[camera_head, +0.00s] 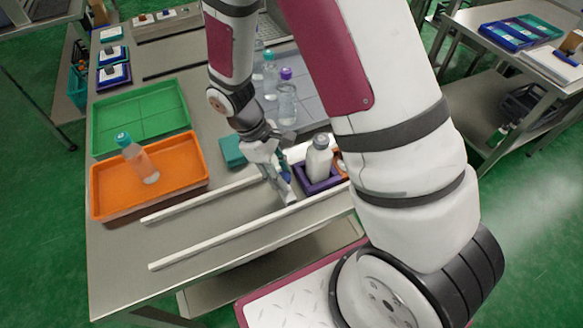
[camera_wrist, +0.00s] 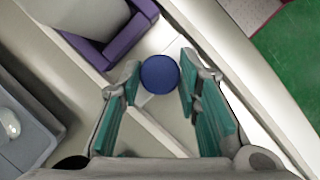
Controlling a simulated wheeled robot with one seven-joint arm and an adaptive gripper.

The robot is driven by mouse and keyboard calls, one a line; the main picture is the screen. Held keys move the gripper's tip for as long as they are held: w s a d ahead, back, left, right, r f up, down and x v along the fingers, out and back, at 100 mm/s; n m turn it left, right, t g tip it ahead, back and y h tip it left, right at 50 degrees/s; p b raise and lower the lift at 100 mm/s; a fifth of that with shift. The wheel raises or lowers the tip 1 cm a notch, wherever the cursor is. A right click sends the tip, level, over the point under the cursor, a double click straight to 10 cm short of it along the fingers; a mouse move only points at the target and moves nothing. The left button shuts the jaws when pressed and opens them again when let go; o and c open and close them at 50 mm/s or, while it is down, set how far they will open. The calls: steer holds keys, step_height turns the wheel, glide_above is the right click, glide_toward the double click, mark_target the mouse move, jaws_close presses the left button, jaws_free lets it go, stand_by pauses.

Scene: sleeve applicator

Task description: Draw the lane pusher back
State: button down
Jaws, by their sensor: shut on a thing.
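A round blue knob (camera_wrist: 160,74), apparently the lane pusher's handle, sits between the teal finger pads of my gripper (camera_wrist: 157,88) in the wrist view. My gripper is shut on it. In the head view my gripper (camera_head: 283,187) reaches down into the lane, and the fingers hide the knob. A purple holder (camera_head: 319,187) with a white bottle (camera_head: 319,160) stands in the lane just right of my gripper. The holder also shows at the upper left of the wrist view (camera_wrist: 127,37). The pusher's body is mostly hidden.
Two pale rails, a back one (camera_head: 195,202) and a front one (camera_head: 220,238), border the lane; it is clear left of my gripper. An orange tray (camera_head: 100,197) with a bottle (camera_head: 140,160) and a green tray (camera_head: 140,113) stand at left. Clear bottles (camera_head: 287,103) stand behind.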

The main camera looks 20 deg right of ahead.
steer(key=a+b, duration=0.5)
steer(key=a, duration=2.7)
steer(key=shift+a, duration=0.7)
steer(key=shift+a+r, duration=0.1)
steer(key=c, duration=1.5)
jaws_free()
steer(key=shift+o, duration=0.2)
steer(key=v, duration=1.1)
steer(key=shift+r, duration=0.4)
